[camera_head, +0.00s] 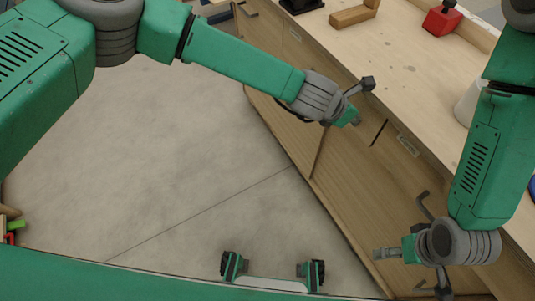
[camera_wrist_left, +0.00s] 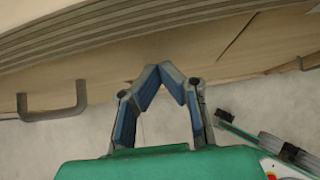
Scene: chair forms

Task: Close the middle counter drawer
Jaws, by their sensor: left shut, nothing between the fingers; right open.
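The wooden counter (camera_head: 420,85) runs diagonally down the right of the head view, with drawer fronts along its upper side. The middle drawer (camera_head: 310,53) is partly hidden behind my left forearm and gripper, and I cannot tell how far open it is. My left gripper (camera_head: 368,84) is at the counter's front edge, its fingers shut and empty. In the left wrist view its fingertips (camera_wrist_left: 163,72) meet close to the wooden front, with a drawer handle (camera_wrist_left: 52,108) apart from them at the left. My right gripper (camera_head: 420,243) is open and empty beside the lower counter front.
On the countertop are a wooden block piece (camera_head: 353,15), a red object (camera_head: 441,20) and a white container (camera_head: 468,103) partly behind my right arm. The grey floor (camera_head: 160,150) left of the counter is mostly clear. Coloured items (camera_head: 14,226) lie at the left edge.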

